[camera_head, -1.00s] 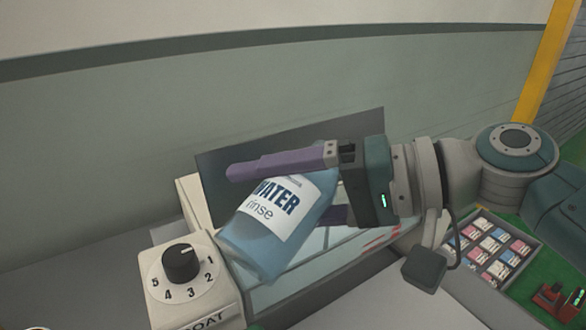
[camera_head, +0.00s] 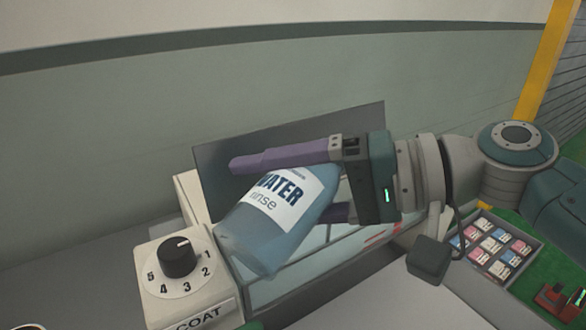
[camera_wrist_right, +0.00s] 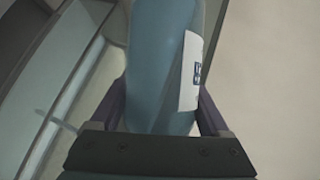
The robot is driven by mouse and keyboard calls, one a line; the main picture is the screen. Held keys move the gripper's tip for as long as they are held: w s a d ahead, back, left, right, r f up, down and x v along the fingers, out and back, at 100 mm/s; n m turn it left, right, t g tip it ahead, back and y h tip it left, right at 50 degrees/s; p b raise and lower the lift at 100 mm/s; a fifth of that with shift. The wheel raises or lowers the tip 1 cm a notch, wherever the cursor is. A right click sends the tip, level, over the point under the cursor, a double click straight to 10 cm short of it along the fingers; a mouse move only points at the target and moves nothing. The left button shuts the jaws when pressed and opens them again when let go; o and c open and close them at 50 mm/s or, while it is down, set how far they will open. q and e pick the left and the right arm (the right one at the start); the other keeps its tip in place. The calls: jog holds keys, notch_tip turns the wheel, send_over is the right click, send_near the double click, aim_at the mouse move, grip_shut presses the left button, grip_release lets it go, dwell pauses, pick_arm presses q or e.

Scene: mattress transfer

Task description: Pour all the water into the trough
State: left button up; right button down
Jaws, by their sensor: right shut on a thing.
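A blue bottle (camera_head: 270,238) with a white "WATER rinse" label is tilted over the trough. My right gripper (camera_head: 290,185) is shut on it, with one purple finger across its upper side and the other partly hidden behind it. In the right wrist view, the bottle (camera_wrist_right: 165,70) lies between the two fingers. The trough (camera_head: 320,262) is a long, pale, glassy-walled box below and behind the bottle. Its inside is mostly hidden by the bottle and gripper. The bottle's mouth and any flowing water cannot be made out. My left gripper is not in view.
A white box with a black dial (camera_head: 177,257) and the word COAT stands at the trough's left end. A dark panel (camera_head: 225,160) rises behind the trough. A tray of small coloured packets (camera_head: 455,265) and a red device (camera_head: 560,300) are at the lower right.

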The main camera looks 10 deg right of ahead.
jog(key=shift+w+d+f+b, duration=0.15)
jog(key=shift+f+b, duration=0.1)
jog(key=shift+b, duration=0.25)
jog(key=shift+w+d+f+m+y+b, duration=0.1)
jog(key=shift+f+m+y+b, duration=0.25)
jog(key=shift+b, duration=0.3)
dwell(0.4)
jog(key=shift+r+m, duration=0.2)
jog(key=shift+m, duration=0.05)
dwell(0.6)
jog(key=shift+r+m+y, duration=0.25)
jog(key=shift+m+y, duration=0.05)
jog(key=shift+y, duration=0.05)
dwell(0.9)
jog(key=shift+r, duration=0.1)
dwell(0.3)
jog(key=shift+w+d+m+y+b, duration=0.1)
jog(key=shift+m+y+b, duration=0.25)
jog(key=shift+b, duration=0.2)
dwell(0.4)
jog(key=shift+d+f+m+b, duration=0.1)
jog(key=shift+f+m+b, duration=0.15)
jog(key=shift+m+b, duration=0.15)
dwell(0.8)
jog(key=shift+r+y, duration=0.1)
jog(key=shift+y, duration=0.15)
